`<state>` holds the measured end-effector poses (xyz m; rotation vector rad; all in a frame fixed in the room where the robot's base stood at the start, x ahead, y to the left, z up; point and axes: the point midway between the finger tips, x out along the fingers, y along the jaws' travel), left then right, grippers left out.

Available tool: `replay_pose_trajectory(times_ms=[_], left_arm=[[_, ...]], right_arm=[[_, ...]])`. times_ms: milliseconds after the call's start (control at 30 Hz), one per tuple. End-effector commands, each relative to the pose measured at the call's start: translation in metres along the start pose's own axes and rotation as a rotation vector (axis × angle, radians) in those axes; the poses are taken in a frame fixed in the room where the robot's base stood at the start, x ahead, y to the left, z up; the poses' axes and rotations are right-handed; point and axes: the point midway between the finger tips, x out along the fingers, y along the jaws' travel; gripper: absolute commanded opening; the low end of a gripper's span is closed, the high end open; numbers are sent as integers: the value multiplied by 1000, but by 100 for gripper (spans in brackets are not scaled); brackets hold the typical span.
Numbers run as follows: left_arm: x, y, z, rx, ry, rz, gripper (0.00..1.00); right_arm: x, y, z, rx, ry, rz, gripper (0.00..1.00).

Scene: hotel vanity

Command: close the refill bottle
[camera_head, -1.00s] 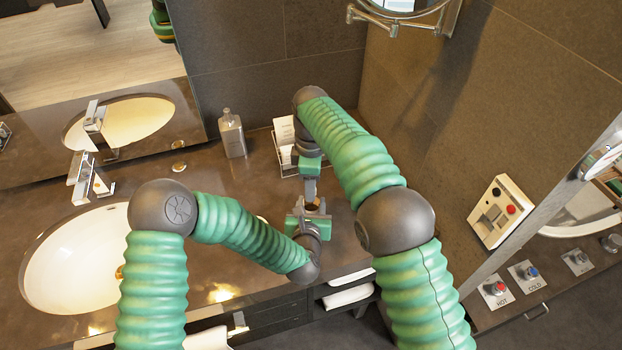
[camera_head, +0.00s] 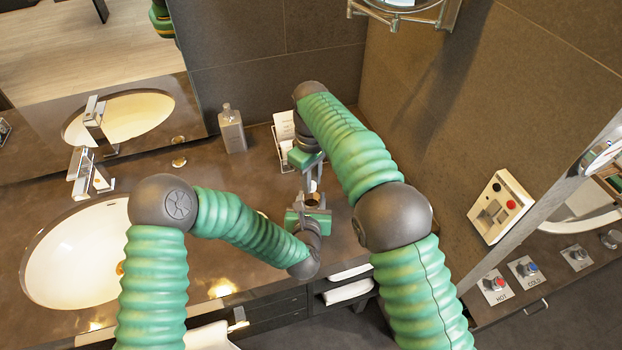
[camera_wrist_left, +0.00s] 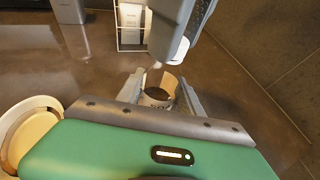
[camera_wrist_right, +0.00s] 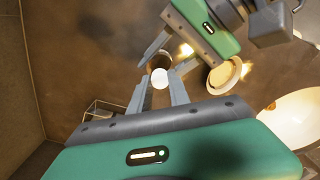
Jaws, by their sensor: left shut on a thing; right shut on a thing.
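The refill bottle (camera_wrist_left: 160,92) is a small brown container with a pale label, its dark mouth facing up in the left wrist view. My left gripper (camera_head: 312,208) is shut around it and holds it upright over the counter. My right gripper (camera_wrist_right: 159,92) is shut on a small white round piece (camera_wrist_right: 160,78), which looks like the cap. In the left wrist view, this piece is at or just above the bottle's mouth; I cannot tell whether they touch. In the head view, the bottle (camera_head: 313,199) is small and partly hidden by the grippers.
A grey dispenser bottle (camera_head: 232,130) stands at the back wall, beside a wire rack (camera_head: 281,128) with a white card. A round cream dish (camera_wrist_right: 228,75) lies near the left gripper. The sink (camera_head: 65,262) is at the left, a wall at the right.

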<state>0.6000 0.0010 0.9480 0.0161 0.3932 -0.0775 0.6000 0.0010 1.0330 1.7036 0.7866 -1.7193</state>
Motion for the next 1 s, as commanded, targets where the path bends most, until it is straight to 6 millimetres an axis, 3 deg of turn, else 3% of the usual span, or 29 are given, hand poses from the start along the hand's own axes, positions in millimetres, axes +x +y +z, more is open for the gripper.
replay_pose_trajectory(times_ms=[200, 333, 467, 500, 667, 1000], left_arm=[[-1, -1, -1, 1, 2, -3, 0], [-1, -1, -1, 1, 2, -3, 0], [-1, -2, -1, 2, 3, -4, 0], [-1, -2, -1, 2, 3, -4, 0], [-1, -1, -1, 1, 3, -3, 0], [0, 0, -1, 1, 2, -1, 0]], right_arm=[[0, 1, -1, 678, 5, 3, 0], [0, 1, -2, 951, 6, 1, 0], [0, 1, -2, 936, 7, 0, 0], [0, 1, -2, 936, 7, 0, 25], [0, 1, -2, 934, 5, 0, 46], [-2, 0, -1, 933, 3, -1, 48]])
